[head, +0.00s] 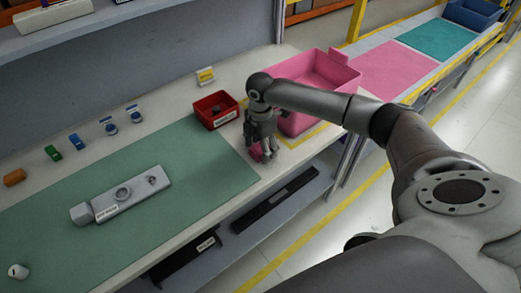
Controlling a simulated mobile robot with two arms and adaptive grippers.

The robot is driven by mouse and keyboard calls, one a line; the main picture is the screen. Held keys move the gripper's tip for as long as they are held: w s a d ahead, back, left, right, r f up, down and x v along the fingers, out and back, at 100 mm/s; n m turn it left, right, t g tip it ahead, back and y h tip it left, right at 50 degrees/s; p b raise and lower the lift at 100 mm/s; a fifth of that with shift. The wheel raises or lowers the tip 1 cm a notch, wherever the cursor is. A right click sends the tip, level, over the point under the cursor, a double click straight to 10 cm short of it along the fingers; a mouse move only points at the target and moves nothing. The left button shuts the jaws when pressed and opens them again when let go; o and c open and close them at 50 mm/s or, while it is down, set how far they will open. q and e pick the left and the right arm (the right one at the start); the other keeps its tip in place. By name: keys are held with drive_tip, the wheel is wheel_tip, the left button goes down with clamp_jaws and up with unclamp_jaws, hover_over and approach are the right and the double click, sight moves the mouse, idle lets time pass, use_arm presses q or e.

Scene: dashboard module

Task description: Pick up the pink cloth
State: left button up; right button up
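A small dark pink piece, which looks like the pink cloth (257,154), lies near the front edge of the table, at the right end of the green mat. My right gripper (262,148) points down right over it, with its fingertips at the cloth. The fingers partly hide the cloth, and I cannot tell whether they are closed on it. My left gripper is not in view.
A red bin (216,108) and a large pink crate (300,72) stand close by. A grey metal part (121,195) lies on the green mat (190,165). Several small items line the table's back. Dark parts (276,199) lie on the shelf below.

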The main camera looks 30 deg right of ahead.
drive_tip(key=shift+c, duration=1.1)
drive_tip(key=c, duration=0.6)
drive_tip(key=shift+r+b, duration=0.3)
drive_tip(key=shift+r, duration=0.3)
drive_tip(key=s+a+r+b, duration=0.1)
drive_tip(key=s+r+b, duration=0.1)
drive_tip(key=s+r, duration=0.9)
drive_tip(key=s, duration=0.3)
drive_tip(key=shift+a+r, duration=0.25)
drive_tip(key=shift+r, duration=0.15)
